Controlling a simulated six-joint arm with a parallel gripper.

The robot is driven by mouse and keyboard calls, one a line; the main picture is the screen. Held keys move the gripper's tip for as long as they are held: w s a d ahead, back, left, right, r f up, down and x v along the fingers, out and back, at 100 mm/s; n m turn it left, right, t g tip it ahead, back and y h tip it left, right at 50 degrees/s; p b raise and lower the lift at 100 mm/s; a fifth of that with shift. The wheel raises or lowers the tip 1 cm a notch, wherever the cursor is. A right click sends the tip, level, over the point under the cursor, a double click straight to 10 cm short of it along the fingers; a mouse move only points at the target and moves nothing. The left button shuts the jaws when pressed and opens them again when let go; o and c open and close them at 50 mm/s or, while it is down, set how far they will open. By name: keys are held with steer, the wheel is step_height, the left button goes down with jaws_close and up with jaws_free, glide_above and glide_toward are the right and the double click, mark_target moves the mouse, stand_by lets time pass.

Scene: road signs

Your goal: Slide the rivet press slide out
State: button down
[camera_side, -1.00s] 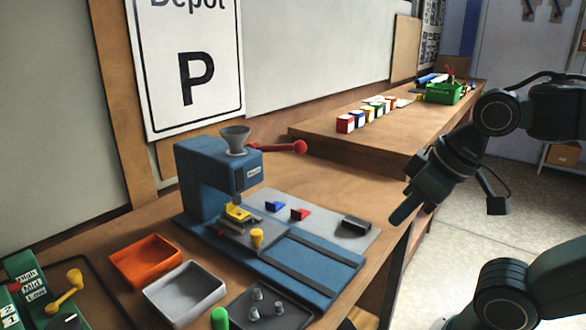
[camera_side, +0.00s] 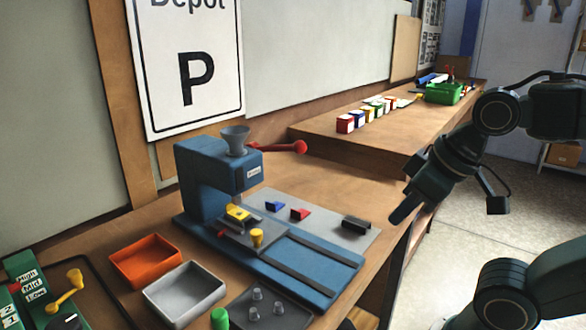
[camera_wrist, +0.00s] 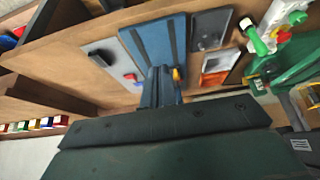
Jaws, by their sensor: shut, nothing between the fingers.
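The blue rivet press (camera_side: 205,180) stands on the bench in the side view, with a grey funnel on top and a red-knobbed lever (camera_side: 298,147). Its grey slide (camera_side: 252,236) sits under the press head at the inner end of two dark rails. My gripper (camera_side: 402,212) is shut and empty, off to the right of the press above the bench's front edge, touching nothing. The wrist view shows the press base (camera_wrist: 158,45) beyond my gripper, with a small yellow spot.
An orange tray (camera_side: 117,264), a grey tray (camera_side: 158,302) and a dark plate with grey pegs (camera_side: 290,308) stand at the front left. Blue, red and black blocks sit on a grey plate (camera_side: 325,226) right of the press. The air between press and gripper is clear.

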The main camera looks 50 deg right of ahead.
stand_by(0.3)
steer(key=c, duration=1.7)
jaws_free()
steer(key=o, duration=0.6)
steer(key=shift+w+r, duration=0.25)
steer(key=shift+w, duration=0.1)
steer(key=w+r+m+g, duration=0.2)
steer(key=w+r+m, duration=0.15)
steer(key=w, duration=0.45)
steer(key=m+g, duration=0.4)
steer(key=m, duration=0.2)
glide_above(256, 231)
step_height(256, 231, down, 6)
steer(key=shift+n, duration=0.25)
step_height(256, 231, down, 14)
steer(key=shift+r, duration=0.15)
